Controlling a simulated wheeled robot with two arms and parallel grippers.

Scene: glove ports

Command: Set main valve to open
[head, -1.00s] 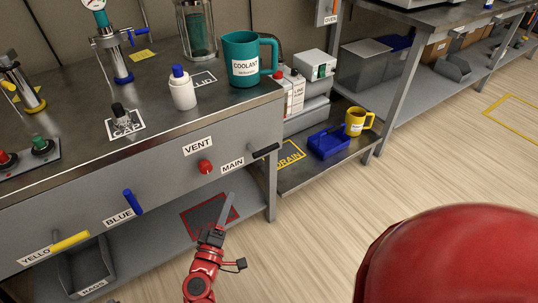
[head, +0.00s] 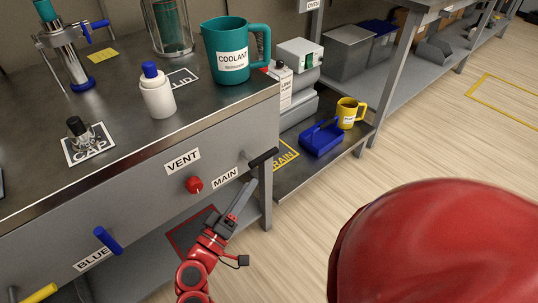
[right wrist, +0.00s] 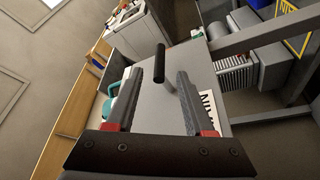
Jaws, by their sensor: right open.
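The main valve is a black bar handle (head: 263,158) on the grey bench front, beside the white MAIN label (head: 225,178). It lies slightly slanted, its right end higher. In the right wrist view the black handle (right wrist: 159,63) stands on a grey stem, seen between and just beyond the fingertips. My right gripper (head: 249,184) is just below the handle, pointing up at it. In the right wrist view its two fingers (right wrist: 160,75) are apart and nothing is gripped. I cannot tell whether they touch the handle. My left gripper is not in view.
A red VENT knob (head: 194,184) and a blue handle (head: 108,240) are on the same panel, left of MAIN. The teal coolant jug (head: 228,50) and a white bottle (head: 157,92) stand on the bench top. A low shelf at right holds a blue tray (head: 321,140) and yellow mug (head: 348,112).

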